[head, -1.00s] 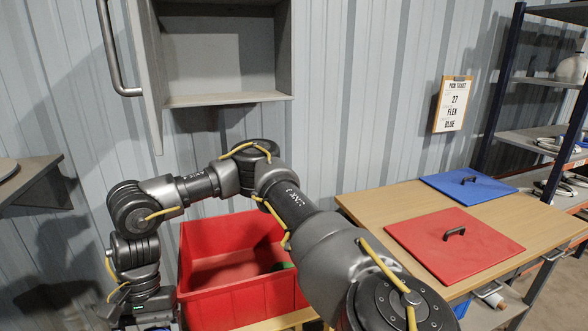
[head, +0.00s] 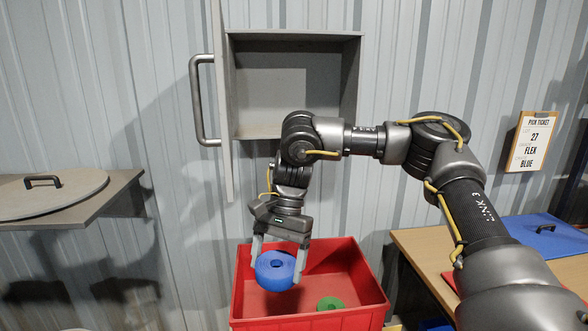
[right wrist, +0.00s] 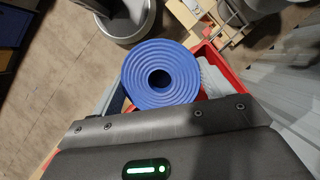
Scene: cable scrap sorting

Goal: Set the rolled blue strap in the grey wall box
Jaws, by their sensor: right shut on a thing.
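The rolled blue strap (head: 276,271) is held by my right gripper (head: 279,262), whose fingers close on it from either side. The strap hangs above the left part of the red bin, and its coil with a dark centre hole fills the middle of the right wrist view (right wrist: 161,78). The grey wall box (head: 292,131) is on the wall above and behind the gripper. Its door stands open at the left, with a bar handle (head: 203,100). The part of the box that shows inside is empty; my right arm covers its lower right corner. My left gripper is not in view.
The red bin (head: 345,318) below holds a green roll (head: 331,303). A round grey lid (head: 50,196) lies on a shelf at the left. A wooden table (head: 440,262) with a blue lid (head: 540,235) stands at the right. A pick ticket (head: 532,141) hangs on the wall.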

